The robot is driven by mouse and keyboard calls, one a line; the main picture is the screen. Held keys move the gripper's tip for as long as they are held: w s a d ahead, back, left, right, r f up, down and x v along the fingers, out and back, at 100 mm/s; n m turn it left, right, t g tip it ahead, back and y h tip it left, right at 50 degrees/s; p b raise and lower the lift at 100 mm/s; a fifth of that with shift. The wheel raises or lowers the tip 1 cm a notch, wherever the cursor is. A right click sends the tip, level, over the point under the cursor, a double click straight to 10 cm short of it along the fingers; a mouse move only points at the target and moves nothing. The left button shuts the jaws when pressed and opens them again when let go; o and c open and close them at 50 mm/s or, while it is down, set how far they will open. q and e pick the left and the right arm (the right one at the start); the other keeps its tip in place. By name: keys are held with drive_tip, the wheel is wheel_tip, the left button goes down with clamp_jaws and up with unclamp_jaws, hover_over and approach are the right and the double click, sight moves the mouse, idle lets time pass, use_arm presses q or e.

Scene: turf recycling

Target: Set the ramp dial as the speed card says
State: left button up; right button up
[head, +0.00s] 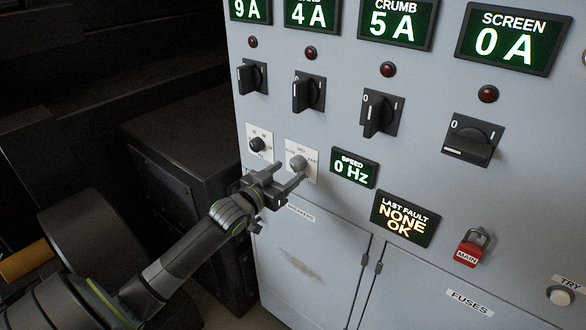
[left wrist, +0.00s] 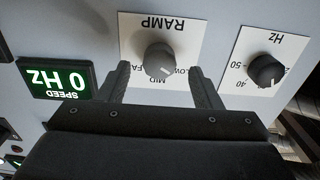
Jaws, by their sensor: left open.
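The ramp dial (head: 297,162) is a grey knob on a white plate on the cabinet front. In the left wrist view the ramp dial (left wrist: 155,60) appears upside down, with RAMP, MID and partly hidden slow and fast labels around it. Its light mark seems to lie toward the MID and slow side; I cannot tell exactly where. My left gripper (head: 291,173) is open in front of the dial, and in the left wrist view its fingers (left wrist: 159,68) flank the knob. Contact cannot be told. I cannot make out a speed card. My right gripper is not in view.
A Hz dial (head: 257,145) sits left of the ramp dial, and a speed display (head: 354,168) reading 0 Hz sits right. Rotary switches (head: 308,93) and red lamps are above. A red MAIN padlock (head: 473,248) hangs lower right. A dark box (head: 190,165) stands left of the cabinet.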

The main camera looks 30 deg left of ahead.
sight(295, 167)
use_arm(q)
drive_tip(key=shift+w+d, duration=0.15)
drive_tip(key=shift+w, duration=1.55)
